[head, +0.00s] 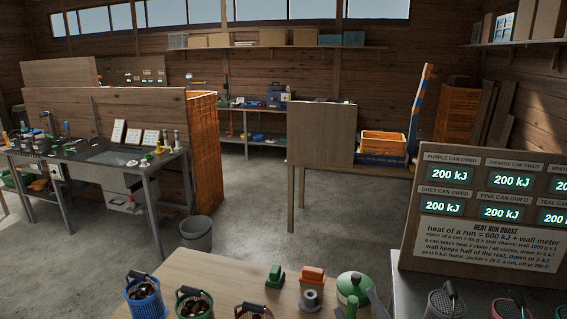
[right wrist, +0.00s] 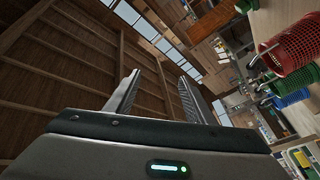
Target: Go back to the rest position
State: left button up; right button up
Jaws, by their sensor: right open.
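My left gripper is not in view. On the near wooden table (head: 225,268) stand a blue can (head: 145,302), a green can (head: 193,306) and a red can (head: 253,312), cut by the lower edge. The blue and green cans hold brown chestnuts.
A grey can (head: 442,304) and a pink can (head: 506,309) stand at right below the sign board (head: 484,240). A bin (head: 197,235) is beyond the table; open floor lies behind.

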jog(key=s+d+f+m+g+h, duration=0.2)
jog(key=s+d+f+m+g, duration=0.15)
jog(key=f, duration=0.65)
jog(key=s+d+f+m+g+h, duration=0.1)
jog(key=s+d+f+m+g, duration=0.2)
jog(key=f, duration=0.7)
jog(key=s+d+f+m+g, duration=0.1)
jog(key=s+f+g, duration=0.45)
jog(key=s, duration=0.45)
jog(key=s+d+f+m+g, duration=0.1)
jog(key=s+f+g, duration=0.3)
jog(key=s+f, duration=0.5)
notch_tip(320, 180, down, 26)
jog(key=s+f+g, duration=0.1)
jog(key=s, duration=0.2)
jog(key=s+d+f+g, duration=0.1)
jog(key=s+d+f, duration=0.1)
jog(key=s+f, duration=1.5)
jog(key=shift+s+d+f+n+g+b, duration=0.2)
jog(key=shift+s+d+n+g+b, duration=0.1)
jog(key=shift+d+n+b, duration=0.15)
